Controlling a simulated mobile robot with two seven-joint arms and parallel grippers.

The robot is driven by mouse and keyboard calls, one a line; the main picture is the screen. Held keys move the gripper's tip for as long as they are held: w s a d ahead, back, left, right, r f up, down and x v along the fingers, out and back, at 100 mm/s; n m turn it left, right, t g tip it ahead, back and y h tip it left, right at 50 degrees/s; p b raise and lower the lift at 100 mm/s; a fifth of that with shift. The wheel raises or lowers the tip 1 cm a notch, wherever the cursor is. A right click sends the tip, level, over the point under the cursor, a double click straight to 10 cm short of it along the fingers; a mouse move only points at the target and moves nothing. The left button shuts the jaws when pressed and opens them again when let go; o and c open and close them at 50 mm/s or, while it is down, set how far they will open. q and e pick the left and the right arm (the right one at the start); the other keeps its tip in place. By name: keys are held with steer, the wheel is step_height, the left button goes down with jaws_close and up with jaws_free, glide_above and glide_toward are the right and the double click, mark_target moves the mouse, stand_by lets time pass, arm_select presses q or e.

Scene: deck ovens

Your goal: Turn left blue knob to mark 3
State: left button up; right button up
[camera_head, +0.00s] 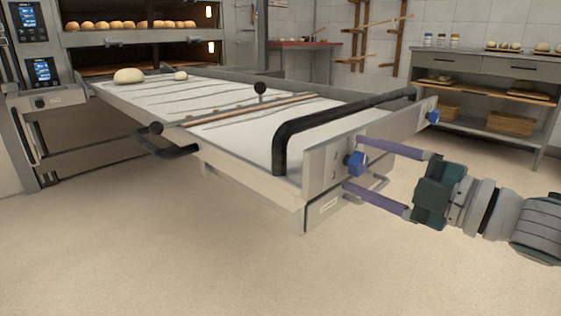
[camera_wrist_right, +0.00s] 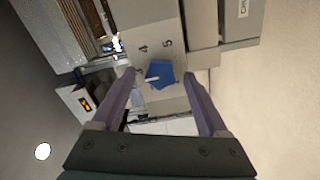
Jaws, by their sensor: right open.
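The left blue knob (camera_head: 355,164) sits on the end panel of the loader table, near its front corner. A second blue knob (camera_head: 433,117) is on the far end of the same panel. My right gripper (camera_head: 352,163) is open, with its two purple fingers on either side of the left knob. In the right wrist view the knob (camera_wrist_right: 159,74) lies between the fingertips, with gaps visible on both sides. A white pointer shows on the knob. Marks 4 and 5 are readable on the panel; mark 3 cannot be made out. My left gripper is out of view.
A black bent handle bar (camera_head: 283,145) rises beside the panel. The white loader table (camera_head: 225,95) carries dough pieces at the oven end. The deck oven (camera_head: 140,45) is at the back left. A shelf bench (camera_head: 490,65) stands at the right. The floor in front is clear.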

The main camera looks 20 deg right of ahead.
steer(key=shift+s, duration=0.1)
steer(key=shift+s+d, duration=0.15)
steer(key=shift+s, duration=0.15)
steer(key=p+v, duration=0.3)
steer(key=v, duration=0.6)
